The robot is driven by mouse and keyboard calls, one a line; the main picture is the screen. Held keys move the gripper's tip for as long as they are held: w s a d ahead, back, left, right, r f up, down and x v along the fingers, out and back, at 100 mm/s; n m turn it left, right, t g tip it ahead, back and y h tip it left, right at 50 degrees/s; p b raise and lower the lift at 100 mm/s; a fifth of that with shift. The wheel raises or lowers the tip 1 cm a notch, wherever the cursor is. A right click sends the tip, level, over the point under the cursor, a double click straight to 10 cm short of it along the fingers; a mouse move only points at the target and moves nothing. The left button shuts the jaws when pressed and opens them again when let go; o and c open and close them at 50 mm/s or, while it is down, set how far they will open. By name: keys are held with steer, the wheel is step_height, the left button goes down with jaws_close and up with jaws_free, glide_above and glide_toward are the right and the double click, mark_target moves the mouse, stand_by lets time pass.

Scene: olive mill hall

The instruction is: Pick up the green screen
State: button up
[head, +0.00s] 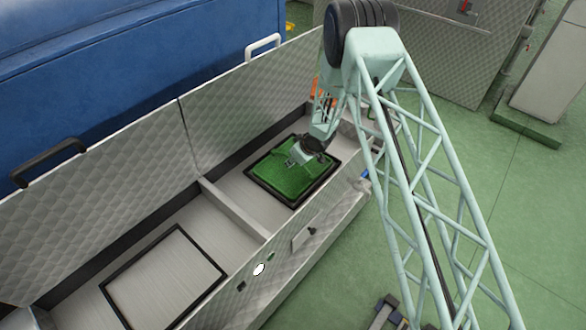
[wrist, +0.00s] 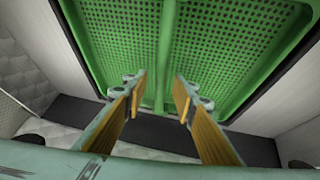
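The green screen (head: 276,172) is a flat perforated panel with raised green ribs and a rim. It lies in a dark frame inside the right compartment of the metal trough in the head view. In the wrist view the green screen (wrist: 118,48) fills the upper part, with a central rib running between my fingers. My gripper (head: 297,156) is over the screen in the head view. In the wrist view my gripper (wrist: 160,88) is open, its yellow-padded fingers apart on either side of the rib. I cannot tell whether the fingertips touch the screen.
The left compartment holds an empty dark frame (head: 165,280) on bare metal. A divider (head: 233,208) separates the compartments. Quilted metal lids (head: 95,195) stand raised along the back, with a blue machine (head: 120,60) behind. Green floor (head: 500,200) is open to the right.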

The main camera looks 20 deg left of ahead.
steer(key=shift+c, duration=0.4)
jaws_close()
steer(key=shift+r, duration=0.1)
steer(key=shift+r+p, duration=1.5)
steer(key=shift+r, duration=3.45)
